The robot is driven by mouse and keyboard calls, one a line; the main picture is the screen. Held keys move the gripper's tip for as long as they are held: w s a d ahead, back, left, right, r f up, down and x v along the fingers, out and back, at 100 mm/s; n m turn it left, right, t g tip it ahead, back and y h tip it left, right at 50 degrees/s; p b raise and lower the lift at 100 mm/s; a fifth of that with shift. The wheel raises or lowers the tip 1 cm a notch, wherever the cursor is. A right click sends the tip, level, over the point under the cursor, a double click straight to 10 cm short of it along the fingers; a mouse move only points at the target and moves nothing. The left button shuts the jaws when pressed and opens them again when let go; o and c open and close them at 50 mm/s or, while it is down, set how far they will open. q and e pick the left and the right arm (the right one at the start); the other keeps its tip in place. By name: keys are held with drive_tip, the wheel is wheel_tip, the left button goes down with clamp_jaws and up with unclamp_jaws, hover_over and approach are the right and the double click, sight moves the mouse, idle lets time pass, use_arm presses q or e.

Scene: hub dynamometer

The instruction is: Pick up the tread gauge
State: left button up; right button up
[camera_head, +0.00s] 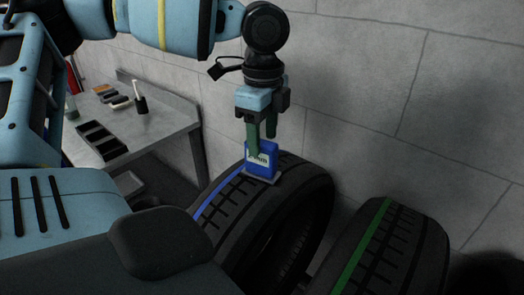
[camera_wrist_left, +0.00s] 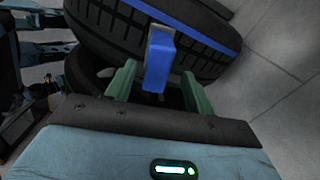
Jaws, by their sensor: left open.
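The tread gauge (camera_head: 263,158) is a small blue block with a pale label and a grey foot. It stands on top of the tyre with the blue stripe (camera_head: 292,192). My left gripper (camera_head: 262,146) comes down from above with its green fingers open. One finger overlaps the upper part of the gauge in the head view; the other is partly behind it. In the left wrist view the gauge (camera_wrist_left: 158,62) shows between the two spread fingers, with a visible gap at each side. My right gripper is not in view.
A second tyre with a green stripe (camera_head: 395,250) stands at the right. A grey workbench (camera_head: 165,130) at the left carries a black tray (camera_head: 101,141), a brush in a dark holder (camera_head: 141,106) and small blocks. A grey block wall (camera_head: 350,75) rises close behind the gripper.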

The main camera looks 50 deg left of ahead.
sight(261, 159)
use_arm(q)
drive_tip(key=shift+s+f, duration=0.2)
drive_tip(key=shift+f, duration=2.4)
drive_tip(key=c, duration=1.1)
clamp_jaws()
drive_tip(key=shift+r, duration=0.2)
